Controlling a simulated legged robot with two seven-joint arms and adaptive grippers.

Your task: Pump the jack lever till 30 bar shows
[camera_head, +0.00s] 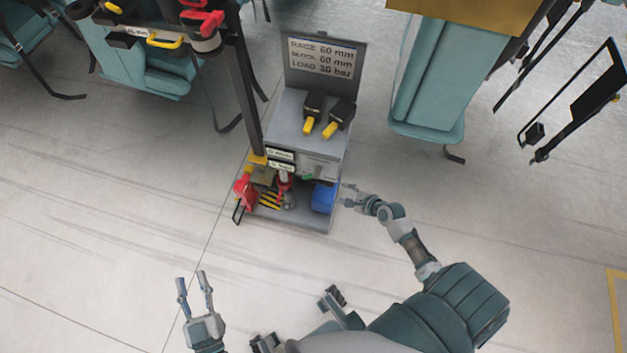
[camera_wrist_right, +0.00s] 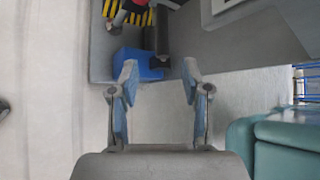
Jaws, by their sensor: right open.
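A grey cart (camera_head: 315,140) stands ahead with red parts (camera_head: 243,187), a yellow-and-black striped part (camera_head: 270,199) and a blue block (camera_head: 323,197) on its low shelf. I cannot make out for sure which part is the jack lever, and no pressure reading is legible. My right gripper (camera_head: 346,194) is just right of the blue block. In the right wrist view it (camera_wrist_right: 159,78) is open and empty, with the blue block (camera_wrist_right: 136,65) beyond its left finger. My left gripper (camera_head: 192,278) is open and empty, low over the floor, away from the cart.
A sign (camera_head: 321,58) on the cart reads raise 60 mm, block 60 mm, load 30 bar. Two black tools with yellow ends (camera_head: 309,125) lie on the cart top. Teal seats (camera_head: 428,85) stand right and left behind. The floor in front is clear.

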